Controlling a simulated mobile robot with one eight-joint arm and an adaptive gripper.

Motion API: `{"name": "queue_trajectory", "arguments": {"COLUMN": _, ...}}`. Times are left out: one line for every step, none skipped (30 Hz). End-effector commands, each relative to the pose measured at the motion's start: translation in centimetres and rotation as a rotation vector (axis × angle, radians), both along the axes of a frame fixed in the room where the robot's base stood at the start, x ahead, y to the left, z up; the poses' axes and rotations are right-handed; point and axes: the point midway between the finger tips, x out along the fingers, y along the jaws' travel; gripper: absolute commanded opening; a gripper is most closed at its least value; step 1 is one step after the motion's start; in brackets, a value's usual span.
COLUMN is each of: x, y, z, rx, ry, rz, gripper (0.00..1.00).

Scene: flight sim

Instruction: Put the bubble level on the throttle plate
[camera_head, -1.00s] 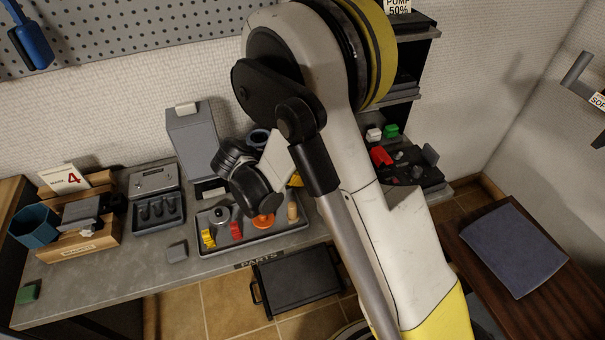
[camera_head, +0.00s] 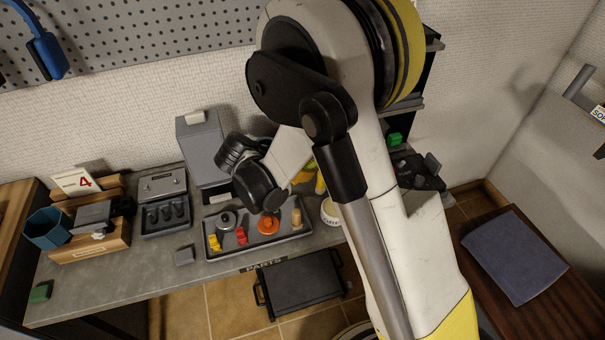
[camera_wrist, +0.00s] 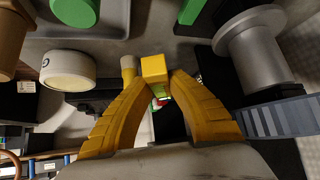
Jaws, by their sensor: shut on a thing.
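My gripper (camera_wrist: 155,85) shows in the wrist view with its two yellow fingers closed around a small yellow block with a greenish face, which looks like the bubble level (camera_wrist: 154,68). The block sits between the fingertips, above the surfaces seen behind it. In the head view, only a bit of yellow at my gripper (camera_head: 320,182) shows beside my arm, and the level cannot be made out. A dark control unit with a grey lever (camera_head: 420,172) is partly hidden behind my arm at the right. I cannot make out the throttle plate for certain.
A grey tray (camera_head: 226,253) holds several small parts. A white roll (camera_head: 330,212) stands right of it and shows in the wrist view (camera_wrist: 68,70). A large grey cylinder (camera_wrist: 250,50) is close to my right finger. A small grey block (camera_head: 184,256) lies on the bench.

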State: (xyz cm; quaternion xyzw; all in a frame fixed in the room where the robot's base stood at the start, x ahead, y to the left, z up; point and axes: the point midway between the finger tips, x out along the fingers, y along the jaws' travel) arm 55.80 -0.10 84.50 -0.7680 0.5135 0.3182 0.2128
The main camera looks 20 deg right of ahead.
Motion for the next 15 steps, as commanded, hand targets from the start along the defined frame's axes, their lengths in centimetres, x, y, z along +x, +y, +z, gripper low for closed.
{"name": "queue_trajectory", "arguments": {"x": 0.0, "y": 0.0, "z": 1.6, "rx": 0.000, "ry": 0.000, "rz": 0.000, "gripper": 0.00}}
{"name": "queue_trajectory", "arguments": {"x": 0.0, "y": 0.0, "z": 2.2, "rx": 0.000, "ry": 0.000, "rz": 0.000, "gripper": 0.00}}
{"name": "queue_trajectory", "arguments": {"x": 0.0, "y": 0.0, "z": 3.0, "rx": 0.000, "ry": 0.000, "rz": 0.000, "gripper": 0.00}}
{"name": "queue_trajectory", "arguments": {"x": 0.0, "y": 0.0, "z": 3.6, "rx": 0.000, "ry": 0.000, "rz": 0.000, "gripper": 0.00}}
{"name": "queue_trajectory", "arguments": {"x": 0.0, "y": 0.0, "z": 4.1, "rx": 0.000, "ry": 0.000, "rz": 0.000, "gripper": 0.00}}
{"name": "queue_trajectory", "arguments": {"x": 0.0, "y": 0.0, "z": 4.8, "rx": 0.000, "ry": 0.000, "rz": 0.000, "gripper": 0.00}}
{"name": "queue_trajectory", "arguments": {"x": 0.0, "y": 0.0, "z": 5.3, "rx": 0.000, "ry": 0.000, "rz": 0.000, "gripper": 0.00}}
{"name": "queue_trajectory", "arguments": {"x": 0.0, "y": 0.0, "z": 5.9, "rx": 0.000, "ry": 0.000, "rz": 0.000, "gripper": 0.00}}
{"name": "queue_trajectory", "arguments": {"x": 0.0, "y": 0.0, "z": 6.5, "rx": 0.000, "ry": 0.000, "rz": 0.000, "gripper": 0.00}}
{"name": "queue_trajectory", "arguments": {"x": 0.0, "y": 0.0, "z": 7.0, "rx": 0.000, "ry": 0.000, "rz": 0.000, "gripper": 0.00}}
{"name": "queue_trajectory", "arguments": {"x": 0.0, "y": 0.0, "z": 7.6, "rx": 0.000, "ry": 0.000, "rz": 0.000, "gripper": 0.00}}
{"name": "queue_trajectory", "arguments": {"x": -0.6, "y": 0.0, "z": 7.6, "rx": 0.000, "ry": 0.001, "rz": 0.001, "gripper": 0.00}}
{"name": "queue_trajectory", "arguments": {"x": -1.3, "y": 0.0, "z": 7.4, "rx": 0.000, "ry": 0.000, "rz": 0.001, "gripper": 0.00}}
{"name": "queue_trajectory", "arguments": {"x": -1.9, "y": 0.1, "z": 7.4, "rx": 0.000, "ry": 0.000, "rz": 0.001, "gripper": 0.00}}
{"name": "queue_trajectory", "arguments": {"x": -2.8, "y": 0.0, "z": 7.4, "rx": 0.000, "ry": 0.000, "rz": 0.001, "gripper": 0.00}}
